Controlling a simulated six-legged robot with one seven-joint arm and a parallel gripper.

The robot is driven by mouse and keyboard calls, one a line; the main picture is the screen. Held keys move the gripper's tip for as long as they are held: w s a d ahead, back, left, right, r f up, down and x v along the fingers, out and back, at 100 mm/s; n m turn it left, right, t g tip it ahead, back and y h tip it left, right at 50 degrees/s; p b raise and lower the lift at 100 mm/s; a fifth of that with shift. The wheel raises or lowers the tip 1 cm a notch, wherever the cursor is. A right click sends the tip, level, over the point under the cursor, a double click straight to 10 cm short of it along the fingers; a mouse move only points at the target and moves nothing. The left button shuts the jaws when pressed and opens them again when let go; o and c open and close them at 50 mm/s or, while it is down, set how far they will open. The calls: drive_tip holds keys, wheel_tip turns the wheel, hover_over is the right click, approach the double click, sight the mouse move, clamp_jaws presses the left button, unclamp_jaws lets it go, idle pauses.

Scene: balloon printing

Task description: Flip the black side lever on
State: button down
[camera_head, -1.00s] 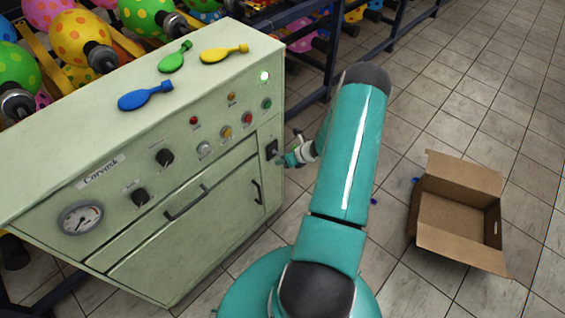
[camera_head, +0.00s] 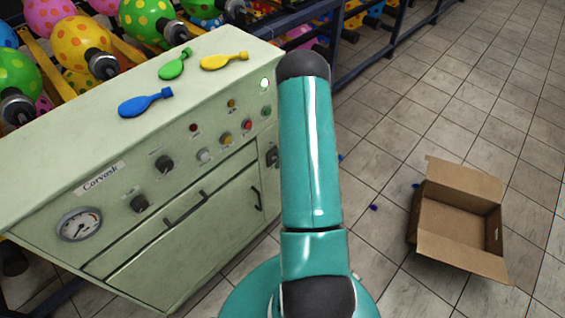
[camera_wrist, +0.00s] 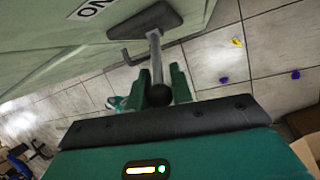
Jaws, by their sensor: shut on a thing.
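The black side lever shows in the wrist view as a dark base plate (camera_wrist: 150,18) with a grey metal shaft (camera_wrist: 156,55) and a round black knob (camera_wrist: 158,95). My gripper (camera_wrist: 160,73) has its green fingers on either side of the knob and is shut on it. An "ON" label (camera_wrist: 92,8) is beside the base plate. In the head view the lever's dark plate (camera_head: 271,156) shows at the machine's right side, partly covered by my arm. My gripper is hidden behind the arm there.
The pale green machine (camera_head: 185,230) fills the left, with blue (camera_head: 146,102), green (camera_head: 175,64) and yellow (camera_head: 223,61) balloons on top. An open cardboard box (camera_head: 458,218) stands on the tiled floor at right. The floor between is mostly clear.

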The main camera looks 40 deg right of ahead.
drive_tip(key=shift+s, duration=0.1)
drive_tip(key=c, duration=1.3)
unclamp_jaws()
drive_tip(key=shift+o, duration=0.2)
drive_tip(key=v, duration=1.3)
drive_tip(key=shift+r, duration=0.35)
